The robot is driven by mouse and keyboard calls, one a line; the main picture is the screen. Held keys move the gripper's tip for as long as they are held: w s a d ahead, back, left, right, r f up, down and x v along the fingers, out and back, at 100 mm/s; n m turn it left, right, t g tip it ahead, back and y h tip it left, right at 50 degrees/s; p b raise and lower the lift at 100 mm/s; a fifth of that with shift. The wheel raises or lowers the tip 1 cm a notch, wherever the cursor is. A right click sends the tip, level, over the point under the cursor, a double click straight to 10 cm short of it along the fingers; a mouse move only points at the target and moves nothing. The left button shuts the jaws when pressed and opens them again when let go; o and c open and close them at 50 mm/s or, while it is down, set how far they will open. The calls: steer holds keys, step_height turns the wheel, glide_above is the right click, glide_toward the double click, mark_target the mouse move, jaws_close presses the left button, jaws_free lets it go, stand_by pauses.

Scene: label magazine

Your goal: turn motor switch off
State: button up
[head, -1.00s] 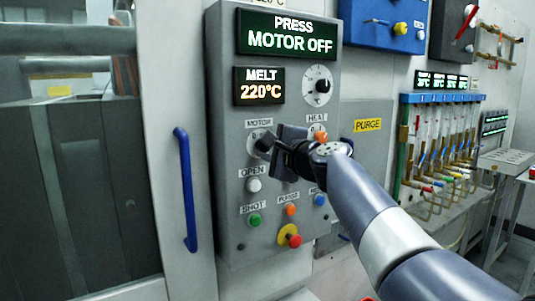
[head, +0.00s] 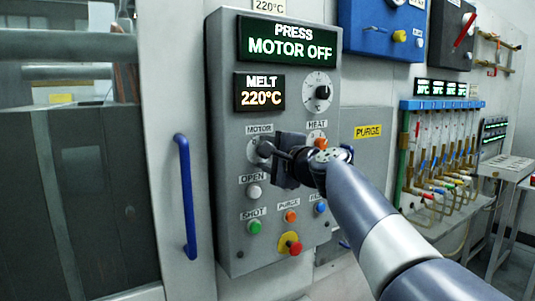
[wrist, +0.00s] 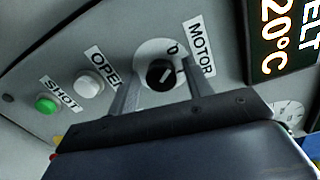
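The motor switch is a round black knob (wrist: 160,74) on a pale dial plate, under the MOTOR label (head: 259,129) on the grey control panel (head: 230,200). In the wrist view a white pointer line shows on the knob. My gripper (wrist: 160,87) is open in front of the switch, with one finger on each side of the knob. A gap shows between knob and fingers, so it looks ungripped. In the head view my gripper (head: 264,150) covers most of the switch. The panel display (head: 290,40) reads PRESS MOTOR OFF.
The HEAT switch (head: 316,138) is right of my gripper. The white OPEN button (head: 254,191), green SHOT button (head: 254,227) and red stop button (head: 294,248) lie below. A blue door handle (head: 186,195) stands left of the panel.

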steer(key=shift+o, duration=0.2)
steer(key=b+v, duration=0.1)
steer(key=v, duration=0.9)
steer(key=shift+s+d+b, duration=0.25)
steer(key=shift+s+b, duration=0.1)
steer(key=shift+b, duration=0.05)
steer(key=p+x, duration=0.2)
steer(key=x, duration=0.8)
steer(key=shift+w+a, duration=0.25)
steer(key=shift+w, duration=0.1)
steer(key=s+d+m+p, duration=0.4)
steer(key=m+p, duration=0.5)
steer(key=m, duration=0.5)
steer(key=shift+s+d+y, duration=0.25)
steer(key=shift+s+y, duration=0.05)
steer(key=shift+s, duration=0.75)
stand_by(0.5)
